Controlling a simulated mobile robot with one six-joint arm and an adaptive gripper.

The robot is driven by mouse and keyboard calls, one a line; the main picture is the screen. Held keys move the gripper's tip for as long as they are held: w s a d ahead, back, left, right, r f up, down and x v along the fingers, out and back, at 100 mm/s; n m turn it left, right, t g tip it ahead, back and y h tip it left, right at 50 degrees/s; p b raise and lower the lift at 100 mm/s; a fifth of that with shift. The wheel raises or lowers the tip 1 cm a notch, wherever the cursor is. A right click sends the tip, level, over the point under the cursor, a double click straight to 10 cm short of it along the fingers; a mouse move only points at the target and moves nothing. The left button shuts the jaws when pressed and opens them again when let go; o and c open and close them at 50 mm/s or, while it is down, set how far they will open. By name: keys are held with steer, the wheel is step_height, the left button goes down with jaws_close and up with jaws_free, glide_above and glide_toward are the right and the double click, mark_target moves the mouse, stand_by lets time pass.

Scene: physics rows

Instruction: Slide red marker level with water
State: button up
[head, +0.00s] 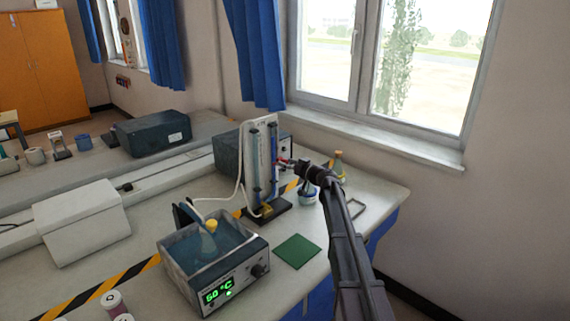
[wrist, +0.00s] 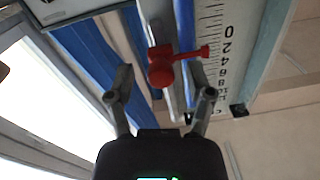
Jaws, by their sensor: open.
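The red marker (wrist: 163,74) shows in the wrist view as a round knob with a small side arm reaching toward a white scale (wrist: 222,50) with black numbers. In the head view the marker (head: 285,162) is a small red spot on the upright tube stand (head: 262,160). Blue shows in the stand's tubes, but I cannot tell exactly where the water surface lies. My gripper (wrist: 162,76) is open, with one finger on each side of the marker; I see no clear contact. In the head view my gripper (head: 298,167) is at the right of the stand.
A dark box (head: 232,152) is behind the stand.

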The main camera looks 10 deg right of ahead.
steer(key=shift+w+a, duration=0.2)
jaws_close()
steer(key=shift+r, duration=0.15)
step_height(320, 180, up, 10)
steer(key=p, duration=1)
steer(key=shift+r+p, duration=0.2)
steer(key=shift+p, duration=0.1)
